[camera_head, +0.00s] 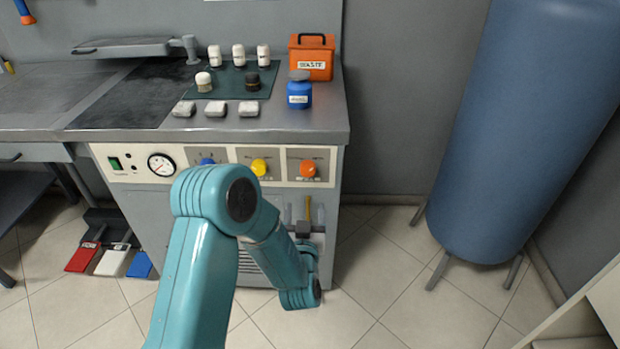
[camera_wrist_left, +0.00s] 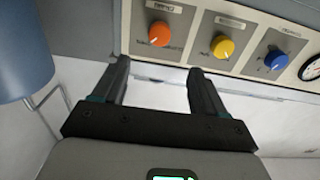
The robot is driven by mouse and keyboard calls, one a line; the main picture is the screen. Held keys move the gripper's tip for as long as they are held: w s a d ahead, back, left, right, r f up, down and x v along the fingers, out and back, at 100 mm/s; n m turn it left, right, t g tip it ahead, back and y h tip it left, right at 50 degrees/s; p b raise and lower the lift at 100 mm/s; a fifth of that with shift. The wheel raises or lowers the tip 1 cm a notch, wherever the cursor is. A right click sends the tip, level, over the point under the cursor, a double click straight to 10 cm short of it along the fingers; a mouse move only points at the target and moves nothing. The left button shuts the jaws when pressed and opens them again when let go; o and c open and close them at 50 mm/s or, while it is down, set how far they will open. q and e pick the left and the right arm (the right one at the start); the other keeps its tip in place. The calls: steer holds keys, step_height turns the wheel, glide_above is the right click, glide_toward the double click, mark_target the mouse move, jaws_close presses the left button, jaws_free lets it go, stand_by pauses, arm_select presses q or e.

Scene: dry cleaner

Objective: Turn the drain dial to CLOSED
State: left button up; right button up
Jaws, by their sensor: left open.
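A cream control panel (camera_head: 225,166) on the machine's front carries three round dials: blue (camera_head: 207,162), yellow (camera_head: 259,167) and orange (camera_head: 308,168). Their labels are too small to read, so I cannot tell which is the drain dial. My left gripper (camera_head: 305,210) is open and empty just below the orange dial in the head view. In the left wrist view the gripper (camera_wrist_left: 158,66) has its fingertips apart, short of the orange dial (camera_wrist_left: 159,33). The yellow dial (camera_wrist_left: 222,47) and blue dial (camera_wrist_left: 276,60) show farther right there. My right gripper is out of view.
A gauge (camera_head: 161,164) and a green switch (camera_head: 114,163) sit left of the dials. Bottles, an orange waste box (camera_head: 312,57) and a blue jar (camera_head: 299,94) stand on the counter. A large blue tank (camera_head: 530,120) stands at right. The floor between is clear.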

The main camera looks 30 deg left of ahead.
mark_target(308, 172)
arm_select(q)
steer(key=x, duration=1.4)
steer(key=shift+w, duration=0.15)
steer(key=c, duration=1)
